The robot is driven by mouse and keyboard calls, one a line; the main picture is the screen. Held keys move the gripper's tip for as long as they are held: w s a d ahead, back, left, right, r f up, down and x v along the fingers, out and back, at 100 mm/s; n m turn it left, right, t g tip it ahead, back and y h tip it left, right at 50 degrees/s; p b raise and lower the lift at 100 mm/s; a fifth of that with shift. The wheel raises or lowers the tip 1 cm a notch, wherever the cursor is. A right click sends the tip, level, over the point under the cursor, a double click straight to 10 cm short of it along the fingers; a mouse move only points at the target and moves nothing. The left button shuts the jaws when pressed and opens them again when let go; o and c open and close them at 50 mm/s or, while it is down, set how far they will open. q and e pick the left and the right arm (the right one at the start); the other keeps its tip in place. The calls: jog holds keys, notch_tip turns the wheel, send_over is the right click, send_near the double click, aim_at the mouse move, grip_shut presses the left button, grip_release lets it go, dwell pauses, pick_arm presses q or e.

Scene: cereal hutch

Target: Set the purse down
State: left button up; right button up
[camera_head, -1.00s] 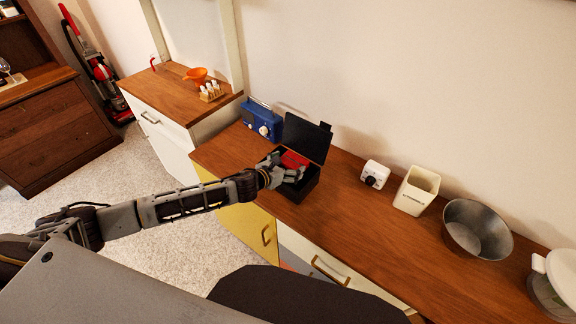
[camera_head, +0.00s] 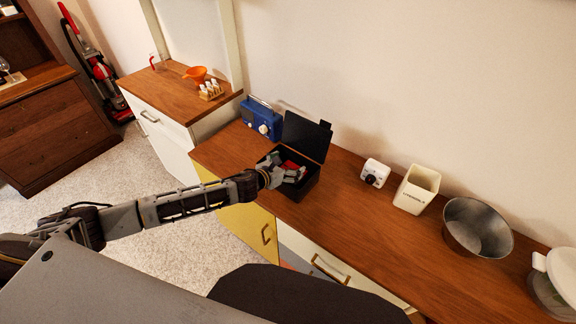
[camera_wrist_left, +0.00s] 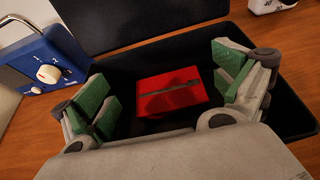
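The purse is a small red block-like case with a dark line across it (camera_wrist_left: 170,92). In the left wrist view it lies inside an open black box (camera_wrist_left: 285,115). My left gripper (camera_wrist_left: 168,88) is open, with its green-padded fingers spread on both sides of the purse and a gap at each side. In the head view my left gripper (camera_head: 284,172) is at the black box (camera_head: 305,188), whose lid stands up at the back. A bit of the red purse (camera_head: 291,165) shows between the fingers. My right gripper is not in view.
A blue radio (camera_head: 262,119) stands just left of the box. To the right on the wooden counter (camera_head: 345,225) are a white timer-like cube (camera_head: 375,173), a cream canister (camera_head: 416,190) and a metal bowl (camera_head: 477,228). The counter in front of these is clear.

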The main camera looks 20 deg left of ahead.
pick_arm(q)
jog(key=shift+s+f, duration=0.15)
jog(key=shift+f, duration=0.05)
jog(key=shift+r, duration=0.45)
jog(key=shift+s+a+r, duration=0.15)
jog(key=v, duration=1.1)
jog(key=shift+s+r, duration=0.15)
jog(key=shift+r, duration=0.15)
dwell(1.3)
